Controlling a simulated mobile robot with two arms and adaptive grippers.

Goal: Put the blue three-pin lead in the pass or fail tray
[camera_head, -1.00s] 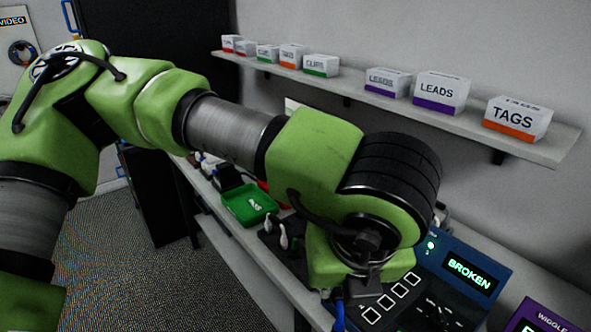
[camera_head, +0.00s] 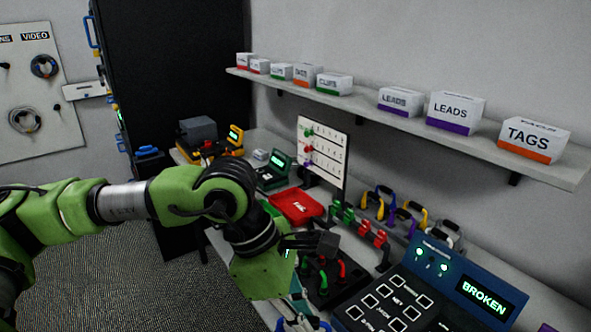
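My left arm comes in from the left in the head view. Its gripper (camera_head: 312,243) is dark and partly hidden at the end of the green wrist, above the bench; whether it is open or shut is unclear. A small patch of blue and pale parts (camera_head: 297,312) shows below the wrist at the bottom edge; I cannot tell whether it is the blue three-pin lead or whether it is held. The red fail tray (camera_head: 297,206) lies on the bench behind the wrist. My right gripper is not in view.
The blue tester (camera_head: 425,290) reads BROKEN at the lower right. A black stand with red and green handles (camera_head: 330,275) is beside the wrist. Coloured clips (camera_head: 360,225) and looped leads (camera_head: 405,212) line the back. A shelf (camera_head: 400,124) holds labelled boxes above.

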